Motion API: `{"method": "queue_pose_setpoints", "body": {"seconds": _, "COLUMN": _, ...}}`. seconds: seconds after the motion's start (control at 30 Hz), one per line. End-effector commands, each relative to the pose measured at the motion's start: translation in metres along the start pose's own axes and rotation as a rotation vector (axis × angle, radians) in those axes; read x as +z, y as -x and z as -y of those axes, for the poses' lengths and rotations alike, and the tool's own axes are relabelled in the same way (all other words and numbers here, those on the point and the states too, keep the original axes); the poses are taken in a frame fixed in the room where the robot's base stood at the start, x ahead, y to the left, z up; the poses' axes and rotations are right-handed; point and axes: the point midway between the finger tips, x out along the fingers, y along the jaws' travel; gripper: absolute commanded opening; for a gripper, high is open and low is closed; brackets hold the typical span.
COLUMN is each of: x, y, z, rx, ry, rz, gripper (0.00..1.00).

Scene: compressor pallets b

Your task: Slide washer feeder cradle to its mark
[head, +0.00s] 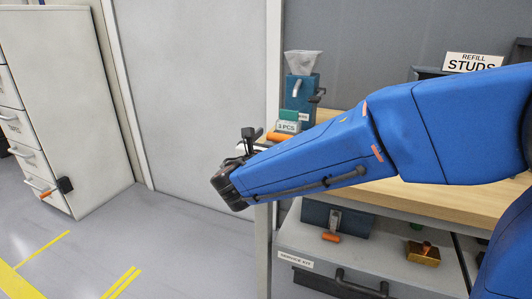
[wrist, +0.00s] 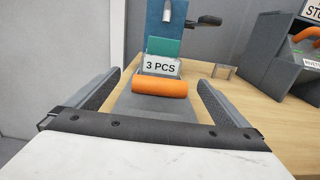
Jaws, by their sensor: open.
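The washer feeder (head: 301,88) is a blue unit with a clear bag-like hopper on top, at the left end of the wooden bench. A "3 PCS" label (wrist: 161,66) and an orange handle (wrist: 160,87) are on its near side. A grey plate, seemingly part of the cradle (wrist: 158,106), lies below the handle. My gripper (wrist: 158,93) is open, its fingers on either side of the handle with gaps. I cannot tell whether anything touches. In the head view my gripper (head: 250,140) is at the bench's left end, partly hidden by my arm. No mark is clearly visible.
A small grey bracket (wrist: 223,71) stands on the wooden bench (wrist: 222,92), right of the feeder. Further right is a dark bin (wrist: 272,50) with an orange handle. A drawer cabinet (head: 60,100) stands at the left. A lower shelf (head: 300,240) holds a blue box and a brass block.

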Motion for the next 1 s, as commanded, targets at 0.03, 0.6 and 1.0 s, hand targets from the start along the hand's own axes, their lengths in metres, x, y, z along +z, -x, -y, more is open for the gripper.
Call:
{"method": "queue_pose_setpoints", "body": {"seconds": 0.03, "x": 0.0, "y": 0.007, "z": -0.001, "rx": 0.003, "ry": 0.0, "rz": 0.0, "gripper": 1.0}}
{"method": "queue_pose_setpoints", "body": {"seconds": 0.6, "x": 0.0, "y": 0.097, "z": -0.001, "rx": 0.005, "ry": 0.001, "rz": 0.0, "gripper": 1.0}}
{"method": "queue_pose_setpoints", "body": {"seconds": 1.0, "x": 0.0, "y": 0.15, "z": -0.001, "rx": 0.004, "ry": 0.001, "rz": 0.0, "gripper": 1.0}}
